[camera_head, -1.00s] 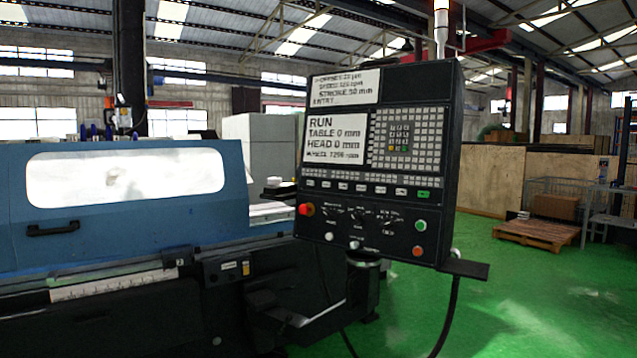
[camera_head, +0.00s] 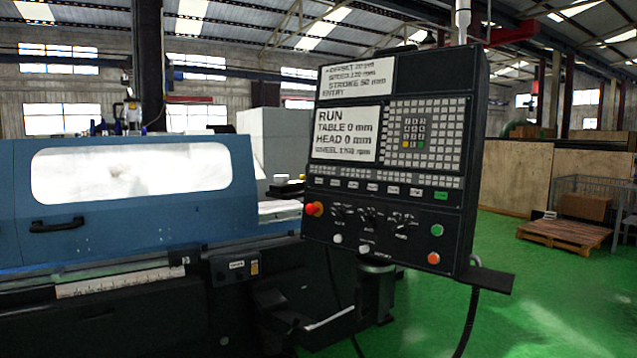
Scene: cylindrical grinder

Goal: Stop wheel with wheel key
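The control panel (camera_head: 390,160) of the grinder stands right of centre on its arm. Its screen (camera_head: 345,134) reads RUN, TABLE 0 mm, HEAD 0 mm and a wheel speed in rpm that is hard to read. A row of small keys (camera_head: 372,187) runs below the screen, with a green key (camera_head: 440,196) at its right end. The key labels are too small to read, so I cannot tell which is the wheel key. A red knob (camera_head: 314,209), dials, and green and red round buttons sit lower down. Neither of my grippers is in view.
The blue grinder enclosure (camera_head: 120,200) with its window fills the left. A small shelf (camera_head: 487,280) juts from the panel's lower right, with a cable hanging below. Green floor (camera_head: 560,310) is open at the right. A wooden pallet (camera_head: 565,234) lies farther back.

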